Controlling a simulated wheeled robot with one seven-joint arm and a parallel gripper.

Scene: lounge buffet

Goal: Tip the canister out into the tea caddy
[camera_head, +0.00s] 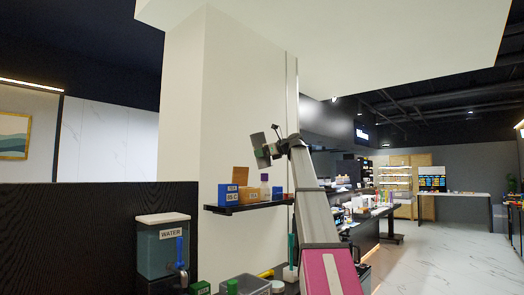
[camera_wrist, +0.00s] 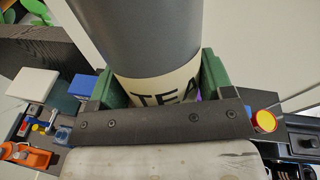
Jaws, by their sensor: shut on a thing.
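The canister is a dark grey cylinder with a cream band, on which the letters "TEA" show in the wrist view (camera_wrist: 140,35). My gripper (camera_wrist: 165,82) is shut on it, with a green finger on either side of the band. In the head view my gripper (camera_head: 269,153) is raised in front of the pale pillar, above shelf height, and the canister (camera_head: 258,139) is tilted in it. The canister's mouth and contents are not visible. I cannot single out the tea caddy in either view.
A dark wall shelf (camera_head: 250,207) holds a blue box (camera_head: 229,195), a wooden box and bottles. A water dispenser (camera_head: 163,250) stands at lower left. A grey bin (camera_head: 246,285) and small green items crowd the counter at the bottom. Open floor (camera_head: 440,255) lies at the right.

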